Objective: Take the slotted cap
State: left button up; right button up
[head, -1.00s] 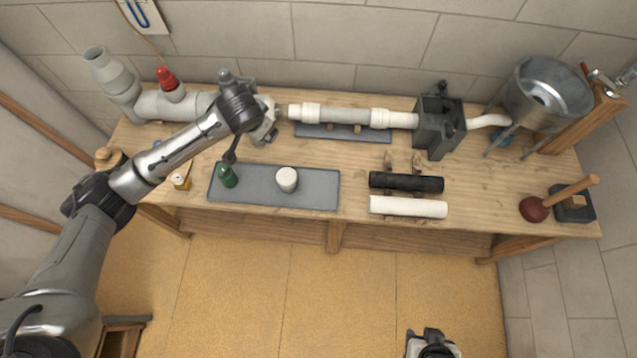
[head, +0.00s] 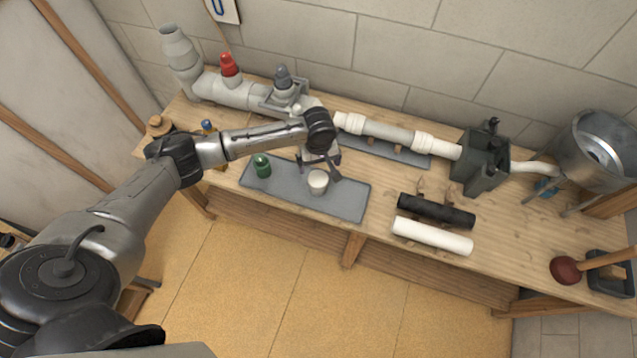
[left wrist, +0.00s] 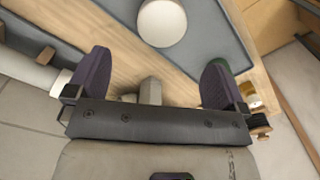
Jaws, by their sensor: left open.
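A white round cap (head: 318,181) stands on the grey mat (head: 347,205); I cannot make out a slot in it. A green cap (head: 262,165) stands to its left on the same mat. My left gripper (head: 320,168) is open and empty, over the mat close behind the white cap. In the left wrist view, the white cap (left wrist: 162,22) shows beyond the two spread fingers of the left gripper (left wrist: 157,82), with nothing held. A bit of green shows behind the right-hand finger there. My right gripper is out of view.
A pipe run (head: 390,132) with a red cap (head: 229,65) and a grey cap (head: 283,77) lies along the back. A black tube (head: 437,210) and a white tube (head: 432,235) lie right of the mat.

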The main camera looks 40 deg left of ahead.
aim_at(318, 177)
pick_arm(q)
notch_tip(318, 177, down, 5)
jog(key=shift+f+b, duration=0.1)
jog(key=shift+b, duration=0.2)
jog(key=shift+s+f+b, duration=0.1)
jog(key=shift+f+b, duration=0.45)
jog(key=shift+f, duration=2.15)
jog(key=shift+a, duration=0.1)
jog(key=c, duration=1)
jog(key=shift+c, duration=0.4)
jog(key=shift+r, duration=0.15)
